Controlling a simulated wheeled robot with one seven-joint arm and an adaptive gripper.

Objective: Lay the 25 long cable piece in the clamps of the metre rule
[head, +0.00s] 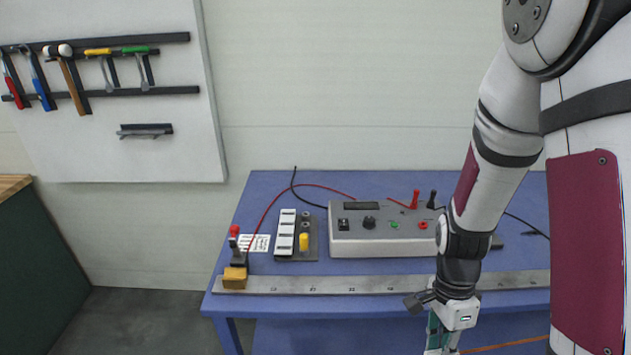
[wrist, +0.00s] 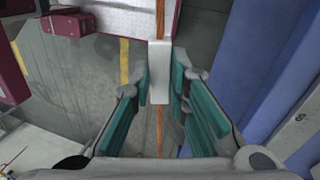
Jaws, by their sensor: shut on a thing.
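The cable piece (wrist: 160,130) is a thin, straight orange-brown length. It passes through a white block (wrist: 158,75) between the teal finger pads of my gripper (wrist: 160,85). My gripper is shut on the cable piece at this block. In the head view my gripper (head: 438,341) is low at the bottom edge, in front of the bench, and the cable (head: 508,343) runs out to its right. The metre rule (head: 340,285) lies along the bench's front edge, behind my gripper. A clamp with a red knob (head: 235,231) and a brass-coloured block (head: 235,278) sit at its left end. My arm hides part of the rule's right side.
A grey meter box (head: 385,240) with red and black terminals stands on the blue bench (head: 265,195). A white-and-grey block unit (head: 286,232) and a label card (head: 262,243) lie left of it. Red and black leads cross the bench. Hammers hang on the wall board.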

